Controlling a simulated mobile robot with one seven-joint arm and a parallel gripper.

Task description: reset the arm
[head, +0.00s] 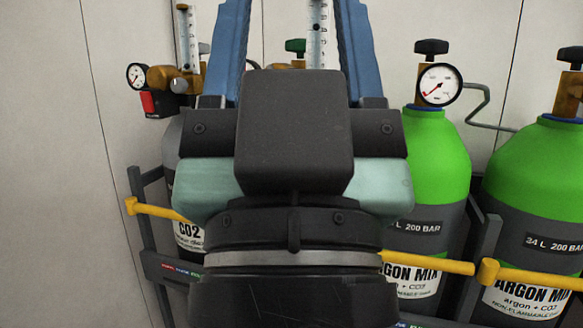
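My gripper (293,30) fills the middle of the head view, seen from behind, with its black and pale teal body low in the picture. Its two blue fingers point up and stand well apart. Their tips are cut off by the top edge. The body hides part of the cylinder row.
A grey CO2 cylinder (188,232) stands behind at left, with a gauge (137,76). Green argon mix cylinders (437,160) (533,170) stand at right, one with a gauge (439,84). A yellow bar (530,278) crosses their rack. Plain wall (45,150) is at left.

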